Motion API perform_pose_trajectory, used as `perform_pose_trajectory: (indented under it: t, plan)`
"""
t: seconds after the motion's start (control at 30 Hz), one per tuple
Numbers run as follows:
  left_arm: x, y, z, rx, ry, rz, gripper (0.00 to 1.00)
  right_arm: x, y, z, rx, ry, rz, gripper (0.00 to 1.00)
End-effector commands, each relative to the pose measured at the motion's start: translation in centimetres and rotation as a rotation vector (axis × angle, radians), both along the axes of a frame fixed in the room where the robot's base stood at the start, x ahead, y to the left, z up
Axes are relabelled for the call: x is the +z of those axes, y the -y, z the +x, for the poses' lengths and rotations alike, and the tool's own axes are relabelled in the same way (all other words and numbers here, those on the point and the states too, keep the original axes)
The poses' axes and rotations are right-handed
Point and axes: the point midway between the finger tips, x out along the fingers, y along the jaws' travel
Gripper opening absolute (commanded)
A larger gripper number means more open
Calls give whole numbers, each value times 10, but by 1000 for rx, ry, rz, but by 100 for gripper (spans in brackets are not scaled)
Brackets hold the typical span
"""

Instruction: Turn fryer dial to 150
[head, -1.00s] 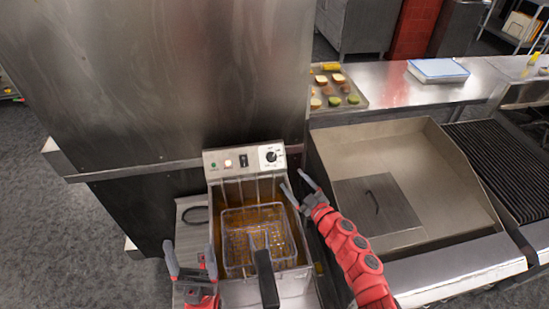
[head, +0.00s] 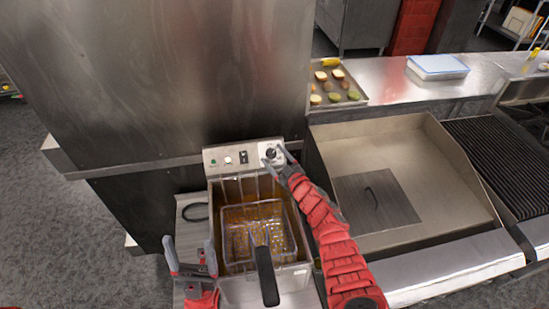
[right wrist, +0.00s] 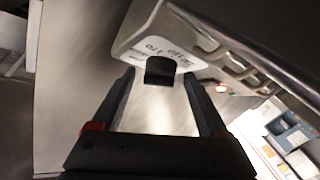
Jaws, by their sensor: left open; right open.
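The fryer (head: 230,296) stands at the centre of the head view with its control panel (head: 218,153) at the back. The black dial (head: 271,153) is at the panel's right end, on a white scale. In the right wrist view the dial (right wrist: 160,71) sits beyond and between the fingertips; its setting cannot be read. My right gripper (head: 273,161) is open at the dial, with one finger on either side; it also shows in the right wrist view (right wrist: 160,85). My left gripper (head: 189,254) is open and empty at the fryer's front left.
A wire basket (head: 238,215) with a black handle (head: 266,277) sits in the fryer's oil. A steel griddle basin (head: 440,175) lies to the right, with a food tray (head: 318,108) behind it. A tall steel wall (head: 150,75) rises behind the fryer.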

Motion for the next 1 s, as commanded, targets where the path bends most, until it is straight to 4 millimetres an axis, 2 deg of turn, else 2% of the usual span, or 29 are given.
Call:
perform_pose_trajectory:
  t: [0.2,0.23,0.63,1.0]
  plan:
    - [0,0,0,0,0,0,77,-1,0,0,0,-1,0,77]
    - [0,0,0,0,0,0,77,-1,0,0,0,-1,0,74]
    - [0,0,0,0,0,0,77,-1,0,-1,0,-2,0,2]
    - [-10,0,0,0,0,0,77,-5,-2,-2,-88,-21,89,0]
